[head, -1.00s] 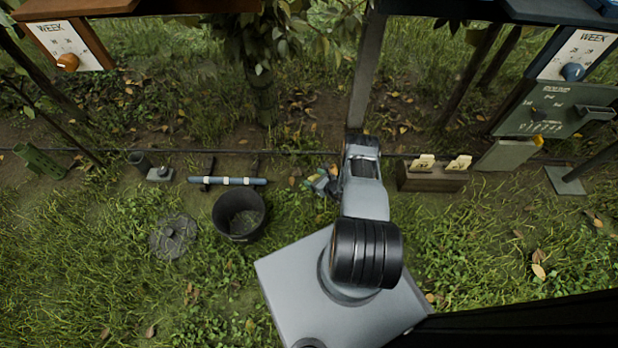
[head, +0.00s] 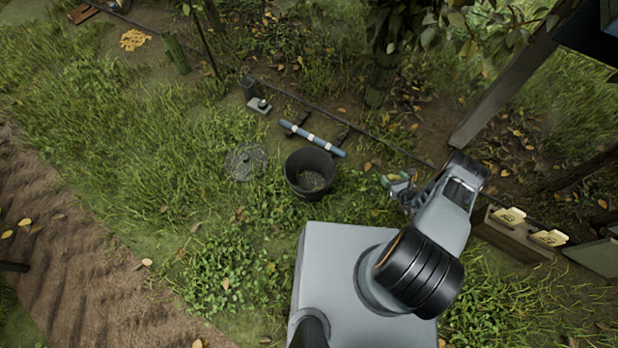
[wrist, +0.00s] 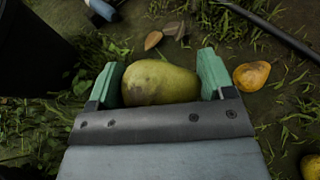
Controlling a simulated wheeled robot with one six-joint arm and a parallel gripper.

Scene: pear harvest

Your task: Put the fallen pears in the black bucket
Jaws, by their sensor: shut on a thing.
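My gripper (wrist: 161,85) is shut on a green-yellow pear (wrist: 160,84), which lies between its two green fingertips in the wrist view. In the head view my gripper (head: 393,182) is low, close above the ground, to the right of the black bucket (head: 312,160) and apart from it. The bucket stands upright and open on the grass; no pear can be made out in it. Its dark side also shows at the upper left of the wrist view (wrist: 32,50). A yellow rounded thing, perhaps a pear (wrist: 312,166), is cut off at the lower right of the wrist view.
A grey round lid-like disc (head: 247,162) lies left of the bucket. A blue-and-white bar (head: 312,138) lies just behind it. A wooden box with yellow tags (head: 512,232) stands right of my arm. A yellow-orange leaf or fruit (wrist: 252,75) lies beside the right fingertip.

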